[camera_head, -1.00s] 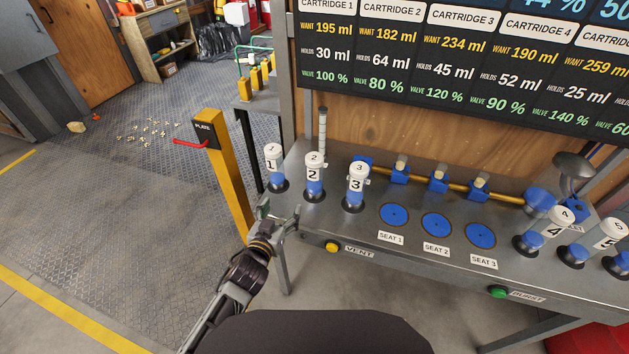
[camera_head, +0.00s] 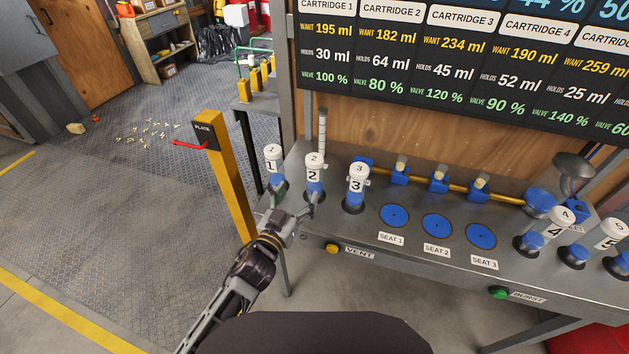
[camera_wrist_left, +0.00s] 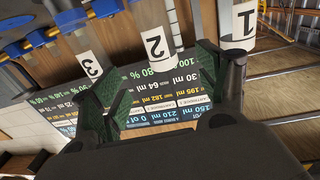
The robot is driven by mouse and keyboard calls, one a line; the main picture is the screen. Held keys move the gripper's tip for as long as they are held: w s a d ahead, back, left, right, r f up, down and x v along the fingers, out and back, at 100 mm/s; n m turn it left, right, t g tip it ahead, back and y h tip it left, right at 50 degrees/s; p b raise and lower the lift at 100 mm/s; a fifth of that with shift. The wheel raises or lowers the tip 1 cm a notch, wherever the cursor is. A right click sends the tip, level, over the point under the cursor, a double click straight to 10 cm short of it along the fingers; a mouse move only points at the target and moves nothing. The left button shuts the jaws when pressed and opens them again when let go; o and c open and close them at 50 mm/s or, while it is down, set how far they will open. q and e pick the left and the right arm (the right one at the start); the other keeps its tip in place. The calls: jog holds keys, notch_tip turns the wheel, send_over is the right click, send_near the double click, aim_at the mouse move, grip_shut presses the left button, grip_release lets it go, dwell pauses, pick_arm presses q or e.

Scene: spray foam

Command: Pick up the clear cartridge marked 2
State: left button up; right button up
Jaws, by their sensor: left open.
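The clear cartridge marked 2 (camera_head: 314,176) stands upright on the bench, with a white label and cap and blue at its lower part. In the left wrist view, which is turned over, its label (camera_wrist_left: 156,45) lies between my fingers' lines, beyond the tips. My left gripper (camera_head: 294,200) is open and empty, just in front and left of cartridge 2's base. One finger overlaps the foot of cartridge 1 in the head view; I cannot tell whether they touch. My right gripper is not in view.
Cartridge 1 (camera_head: 273,160) stands close on the left and cartridge 3 (camera_head: 357,184) close on the right. Three empty blue seats (camera_head: 436,225) lie further right. A yellow plate post (camera_head: 228,170) stands left of the bench. A clear graduated tube (camera_head: 322,130) rises behind cartridge 2.

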aim_at(311, 171)
pick_arm(q)
jog(key=shift+p+x, duration=0.5)
jog(key=shift+x, duration=3.35)
jog(key=shift+w+r, duration=0.1)
jog(key=shift+r+p+x, duration=0.15)
jog(key=shift+p+x, duration=0.1)
jog(key=shift+x, duration=0.45)
jog(key=shift+r+p+x, duration=0.15)
jog(key=shift+p+x, duration=0.1)
jog(key=shift+x, duration=1.55)
jog(key=shift+f, duration=0.1)
grip_shut()
